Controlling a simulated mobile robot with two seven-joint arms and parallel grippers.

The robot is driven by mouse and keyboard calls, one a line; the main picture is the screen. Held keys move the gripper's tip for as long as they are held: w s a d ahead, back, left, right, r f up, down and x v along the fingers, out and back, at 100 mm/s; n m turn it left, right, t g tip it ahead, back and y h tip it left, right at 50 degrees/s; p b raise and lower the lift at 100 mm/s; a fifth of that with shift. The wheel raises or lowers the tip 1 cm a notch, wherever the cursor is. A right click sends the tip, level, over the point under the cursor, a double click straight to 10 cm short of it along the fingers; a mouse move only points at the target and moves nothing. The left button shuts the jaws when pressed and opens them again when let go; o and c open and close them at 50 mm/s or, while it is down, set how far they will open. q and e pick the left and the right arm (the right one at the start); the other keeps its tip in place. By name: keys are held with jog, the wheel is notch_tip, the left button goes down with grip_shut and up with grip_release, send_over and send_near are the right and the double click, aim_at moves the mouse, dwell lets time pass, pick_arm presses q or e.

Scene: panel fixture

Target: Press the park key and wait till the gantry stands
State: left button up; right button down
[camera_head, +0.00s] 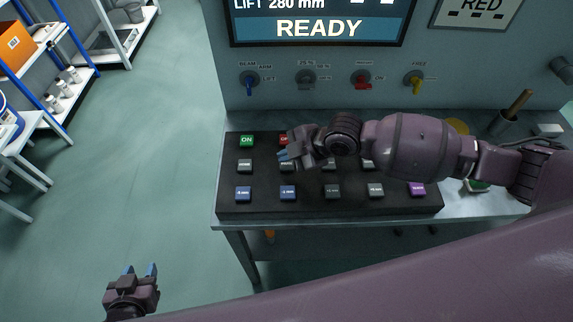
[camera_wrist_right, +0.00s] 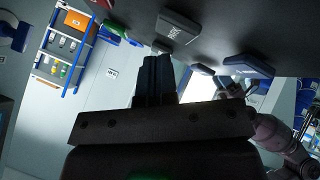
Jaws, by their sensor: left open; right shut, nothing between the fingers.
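A black key panel (camera_head: 310,207) on the bench carries rows of coloured keys. The green ON key (camera_head: 246,141) is at its back left, with a red key (camera_head: 284,140) beside it. I cannot read which key is the park key. My right gripper (camera_head: 284,155) is shut and empty over the second column, hiding part of a grey key (camera_head: 287,166). In the right wrist view its fingers (camera_wrist_right: 158,70) point towards a grey key (camera_wrist_right: 178,27), apart from it, with a blue key (camera_wrist_right: 248,66) to the right. My left gripper (camera_head: 140,271) is open and empty over the floor.
The display (camera_head: 318,26) reads READY and LIFT 280 mm; the gantry is not recognisable. Below it are blue, grey, red (camera_head: 362,80) and yellow (camera_head: 414,82) switches. Shelves (camera_head: 75,60) are at the left.

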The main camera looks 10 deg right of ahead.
pick_arm(q)
jog(key=shift+s+f, duration=0.2)
jog(key=shift+s, duration=0.1)
jog(key=shift+w+r, duration=0.2)
jog(key=shift+w, duration=0.1)
dwell(0.8)
jog(key=shift+s+f, duration=0.25)
jog(key=shift+s, duration=0.05)
pick_arm(e)
jog(key=shift+f, duration=0.15)
jog(key=shift+f, duration=0.35)
pick_arm(q)
jog(key=shift+f, duration=0.2)
jog(key=shift+w, duration=0.1)
jog(key=shift+w, duration=0.1)
pick_arm(e)
jog(key=shift+f, duration=0.1)
